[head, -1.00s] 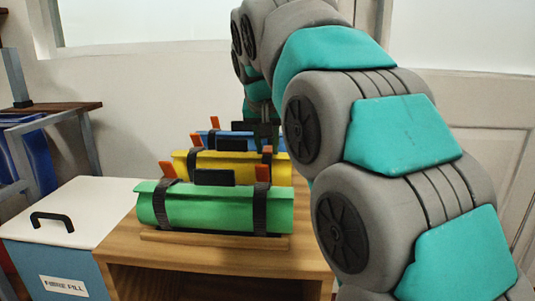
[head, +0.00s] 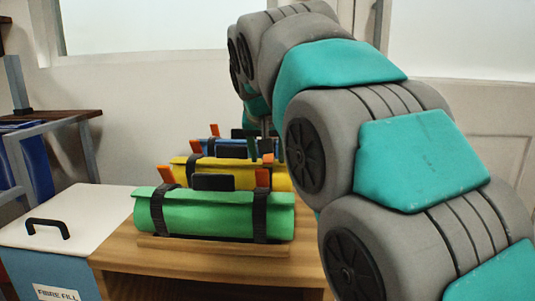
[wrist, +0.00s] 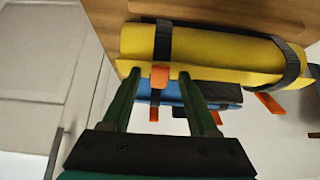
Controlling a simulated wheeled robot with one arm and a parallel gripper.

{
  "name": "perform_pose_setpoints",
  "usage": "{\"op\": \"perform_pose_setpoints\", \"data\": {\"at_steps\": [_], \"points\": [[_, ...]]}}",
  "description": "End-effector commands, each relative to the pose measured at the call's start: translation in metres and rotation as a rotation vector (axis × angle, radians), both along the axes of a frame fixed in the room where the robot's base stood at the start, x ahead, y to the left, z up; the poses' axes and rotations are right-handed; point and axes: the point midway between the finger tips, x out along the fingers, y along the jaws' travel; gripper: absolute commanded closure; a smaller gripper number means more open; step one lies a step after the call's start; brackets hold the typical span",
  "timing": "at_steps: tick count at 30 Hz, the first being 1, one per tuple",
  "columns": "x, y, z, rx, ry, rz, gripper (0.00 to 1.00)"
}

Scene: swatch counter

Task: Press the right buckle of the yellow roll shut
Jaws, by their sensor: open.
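The yellow roll (head: 226,172) lies between the green and blue rolls, with a dark strap near each end. Its right buckle's orange lever (head: 268,158) is partly hidden in the head view. In the wrist view, the yellow roll (wrist: 215,45) runs across the top. The right strap (wrist: 163,40) is on the left there, and its orange lever (wrist: 159,77) sticks out from the roll. My gripper (wrist: 157,85) is open, its two green fingers apart on either side of that lever. In the head view my gripper (head: 265,147) is near the yellow roll's right end.
The green roll (head: 215,213) is in front, on a wooden bench (head: 215,262). The blue roll (head: 231,149) is behind, with upright orange levers. A white-lidded bin (head: 85,215) stands at the left. My arm covers the right side of the head view.

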Motion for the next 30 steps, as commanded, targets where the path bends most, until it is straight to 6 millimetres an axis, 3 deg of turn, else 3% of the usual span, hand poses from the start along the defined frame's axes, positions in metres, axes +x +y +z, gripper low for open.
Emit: {"op": "perform_pose_setpoints", "data": {"at_steps": [8,22,30], "points": [[-0.004,0.000,0.007,0.000,-0.002,0.000,0.40],[-0.043,0.001,0.059,0.001,-0.001,-0.001,0.40],[-0.047,0.001,0.063,0.000,-0.001,0.000,0.40]]}}
